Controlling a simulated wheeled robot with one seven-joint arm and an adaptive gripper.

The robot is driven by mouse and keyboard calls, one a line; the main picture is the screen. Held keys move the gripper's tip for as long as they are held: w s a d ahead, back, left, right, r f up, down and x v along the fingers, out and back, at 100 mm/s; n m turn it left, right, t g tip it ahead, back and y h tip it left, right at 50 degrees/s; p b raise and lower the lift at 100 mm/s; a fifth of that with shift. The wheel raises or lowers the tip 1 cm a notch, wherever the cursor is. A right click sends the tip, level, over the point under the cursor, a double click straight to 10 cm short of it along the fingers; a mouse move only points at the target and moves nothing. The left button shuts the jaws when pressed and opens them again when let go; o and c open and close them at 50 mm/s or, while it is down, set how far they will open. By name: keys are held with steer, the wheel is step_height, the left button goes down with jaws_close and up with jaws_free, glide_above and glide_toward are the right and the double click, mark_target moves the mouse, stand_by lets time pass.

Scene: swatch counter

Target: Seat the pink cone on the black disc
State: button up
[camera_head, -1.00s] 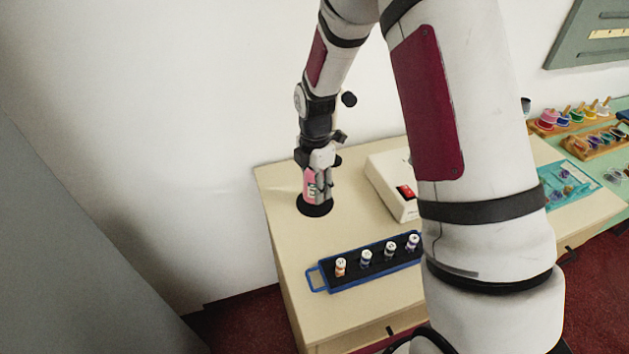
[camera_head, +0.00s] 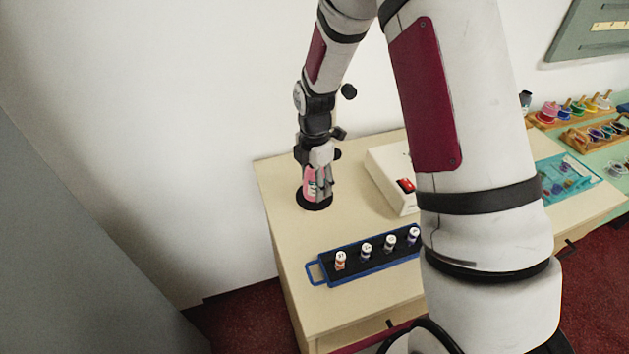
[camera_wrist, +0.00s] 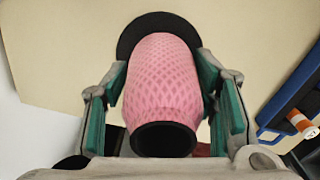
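The pink cone (camera_wrist: 160,80), a patterned yarn cone with a dark open end towards the wrist camera, stands about upright over the black disc (camera_wrist: 137,28). It also shows in the head view (camera_head: 309,183), partly hidden by my fingers. The black disc (camera_head: 314,205) lies flat on the counter, its middle hidden by the cone. My gripper (camera_wrist: 163,75) points down around the cone. One green-padded finger is at each side, and the fingertips appear to touch the cone. The cone's base looks on or just over the disc; I cannot tell whether it is in full contact.
A white box with a red switch (camera_head: 392,182) stands right of the disc. A blue-framed rack (camera_head: 320,268) with several small capped spools lies in front, also in the wrist view (camera_wrist: 290,90). The wall is behind; my arm blocks the counter's right part.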

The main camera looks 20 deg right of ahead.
steer(key=shift+o, duration=0.6)
step_height(320, 180, up, 12)
stand_by(0.7)
steer(key=s+r+m+t, duration=0.3)
steer(key=s+r+m, duration=0.7)
steer(key=s+r, duration=0.3)
steer(key=s+r+m+t, duration=0.2)
steer(key=s+r+m, duration=0.2)
steer(key=s+m, duration=0.7)
steer(key=shift+s, duration=1.2)
